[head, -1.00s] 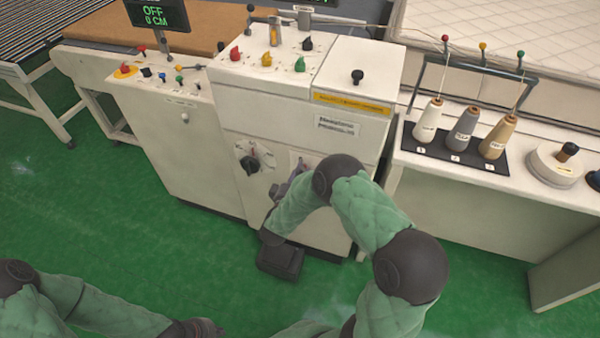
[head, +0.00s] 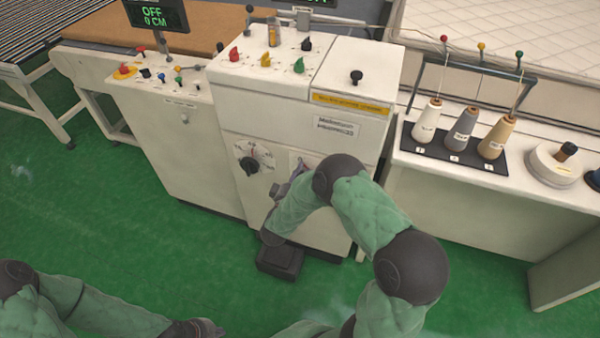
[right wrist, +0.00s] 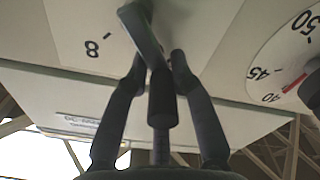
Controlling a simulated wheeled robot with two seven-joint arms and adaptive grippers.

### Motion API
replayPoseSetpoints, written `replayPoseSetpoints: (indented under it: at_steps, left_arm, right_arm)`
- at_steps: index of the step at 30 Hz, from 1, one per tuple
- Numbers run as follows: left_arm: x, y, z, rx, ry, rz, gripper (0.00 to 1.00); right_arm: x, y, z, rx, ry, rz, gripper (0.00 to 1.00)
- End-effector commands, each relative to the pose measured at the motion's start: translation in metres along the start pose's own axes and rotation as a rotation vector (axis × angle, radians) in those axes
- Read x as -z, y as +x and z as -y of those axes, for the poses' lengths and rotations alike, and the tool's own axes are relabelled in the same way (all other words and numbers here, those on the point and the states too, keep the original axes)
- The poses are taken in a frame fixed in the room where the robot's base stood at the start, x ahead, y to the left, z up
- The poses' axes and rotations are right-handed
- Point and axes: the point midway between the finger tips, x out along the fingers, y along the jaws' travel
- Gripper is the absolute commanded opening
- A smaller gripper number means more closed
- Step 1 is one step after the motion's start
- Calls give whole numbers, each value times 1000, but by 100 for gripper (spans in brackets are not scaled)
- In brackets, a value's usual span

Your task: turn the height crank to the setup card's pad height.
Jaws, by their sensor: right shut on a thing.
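The height crank shows in the right wrist view as a grey arm (right wrist: 143,36) with a dark handle (right wrist: 161,104), on a pale plate marked 8. My right gripper (right wrist: 160,68) is shut on the handle, one finger on each side. In the head view my right gripper (head: 289,187) is at the cabinet front, and my arm hides most of the crank. A black dial knob (head: 249,164) sits left of it. In the wrist view the dial's red mark (right wrist: 296,83) is near 40 and 45. My left gripper (head: 207,329) is low at the bottom edge; its fingers are unclear. I cannot identify a setup card.
The white cabinet (head: 275,110) has coloured knobs on top and a display (head: 155,14) reading OFF and 0 CM at the left. Thread cones (head: 463,130) stand on the right-hand table. A black box-like thing (head: 280,260) is low by the cabinet. The green floor at left is clear.

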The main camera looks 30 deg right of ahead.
Motion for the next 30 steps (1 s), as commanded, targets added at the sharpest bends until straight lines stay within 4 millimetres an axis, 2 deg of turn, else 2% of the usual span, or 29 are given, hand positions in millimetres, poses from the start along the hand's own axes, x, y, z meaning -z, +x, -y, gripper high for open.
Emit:
replayPoseSetpoints:
  at_steps: [15,30]
  left_arm:
    - [0,-4,-2,0,0,0,0]
    - [0,6,2,0,0,0,0]
  right_arm:
    - [-8,0,-18,5,420,-2,0]
    - [-26,0,-34,4,894,-2,0]
